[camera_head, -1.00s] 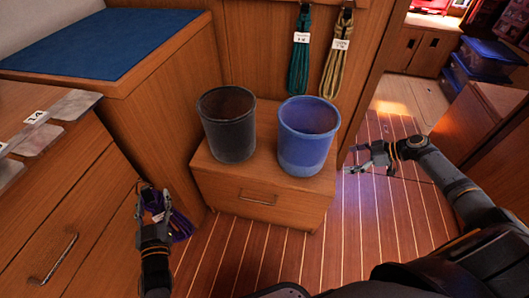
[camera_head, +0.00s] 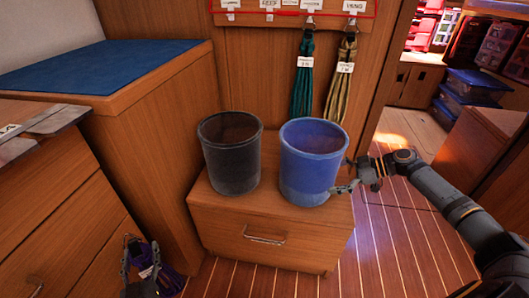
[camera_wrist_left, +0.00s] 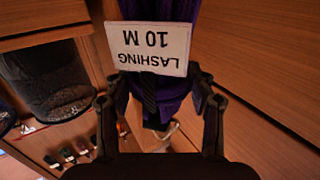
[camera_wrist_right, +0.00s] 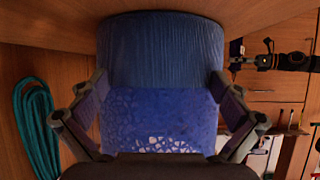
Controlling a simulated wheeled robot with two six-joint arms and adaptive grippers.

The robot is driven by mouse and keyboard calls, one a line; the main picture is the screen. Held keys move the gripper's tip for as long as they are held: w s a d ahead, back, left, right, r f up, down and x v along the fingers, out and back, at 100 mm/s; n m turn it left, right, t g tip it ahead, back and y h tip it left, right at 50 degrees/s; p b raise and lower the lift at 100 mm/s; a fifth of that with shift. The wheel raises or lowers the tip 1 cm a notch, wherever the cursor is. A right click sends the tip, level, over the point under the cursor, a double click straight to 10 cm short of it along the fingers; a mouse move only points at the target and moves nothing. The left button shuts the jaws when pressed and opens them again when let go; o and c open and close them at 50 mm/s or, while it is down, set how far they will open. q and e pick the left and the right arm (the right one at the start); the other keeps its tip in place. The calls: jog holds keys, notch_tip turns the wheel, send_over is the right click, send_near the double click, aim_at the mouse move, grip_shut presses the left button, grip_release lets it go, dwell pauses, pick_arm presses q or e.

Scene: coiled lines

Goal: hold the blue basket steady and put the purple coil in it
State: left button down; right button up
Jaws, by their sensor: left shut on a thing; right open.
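The blue basket (camera_head: 311,165) stands upright on a low wooden chest, right of a black basket. My right gripper (camera_head: 345,175) is open at the basket's right side. In the right wrist view the blue basket (camera_wrist_right: 160,85) fills the space between the open fingers (camera_wrist_right: 160,108); I cannot tell whether they touch it. My left gripper (camera_head: 140,255) is low at the left, shut on the purple coil (camera_head: 168,278). In the left wrist view the purple coil (camera_wrist_left: 180,90) hangs between the fingers with a white tag (camera_wrist_left: 150,48) reading "LASHING 10 M".
The black basket (camera_head: 231,155) stands beside the blue one on the chest (camera_head: 265,220). Teal (camera_head: 303,80) and tan (camera_head: 341,85) coils hang on the wall behind. A blue-topped cabinet (camera_head: 100,65) and wooden drawers (camera_head: 60,220) flank the left arm. Open floor lies at the right.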

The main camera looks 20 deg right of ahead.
aim_at(147, 272)
pick_arm(q)
notch_tip(147, 272, down, 4)
jog(key=shift+r+b, duration=0.2)
jog(key=shift+b, duration=1.05)
pick_arm(e)
jog(key=x, duration=0.4)
jog(key=shift+d+f, duration=0.1)
pick_arm(q)
jog(key=shift+f+b, duration=0.35)
jog(key=shift+f, duration=0.05)
pick_arm(e)
jog(key=shift+x, duration=0.8)
grip_shut()
jog(key=c, duration=2.1)
grip_release()
jog(key=o, duration=1.6)
